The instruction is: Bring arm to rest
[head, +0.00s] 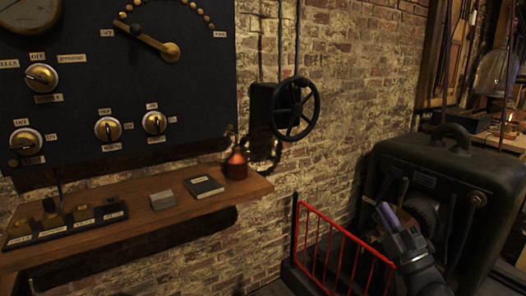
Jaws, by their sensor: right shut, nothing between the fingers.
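My right gripper (388,216) is at the lower right of the head view. Its arm comes in from the bottom edge, and its fingers are together with nothing between them. It shows in front of a large dark machine (445,165) and near the right part of a red railing (335,250). I cannot tell how far it is from either. My left gripper is not in view.
A dark panel (110,70) with dials and knobs hangs on the brick wall at left. A black handwheel (296,108) sticks out from the wall.

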